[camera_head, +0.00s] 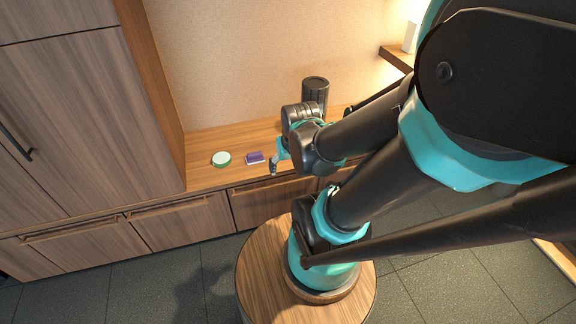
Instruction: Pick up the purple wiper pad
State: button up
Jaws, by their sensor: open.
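The purple wiper pad (255,157) is a small block with a pale lower edge. It lies on the wooden counter (213,143) near its front edge. My gripper (274,166) is just to the right of the pad, above the counter's front edge, and is open and empty. Its fingers look small and partly overlap each other from this angle. I see a gap between gripper and pad, but cannot tell the height of the fingers over the counter.
A round green and white object (221,159) lies left of the pad. A tall wooden cabinet (80,110) closes off the counter's left end. Drawers (185,222) are below the counter.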

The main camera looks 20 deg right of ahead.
aim_at(252, 157)
jog(key=j+z, duration=0.3)
jog(key=j, duration=0.4)
jog(key=j+z, duration=0.3)
jog(key=j, duration=0.4)
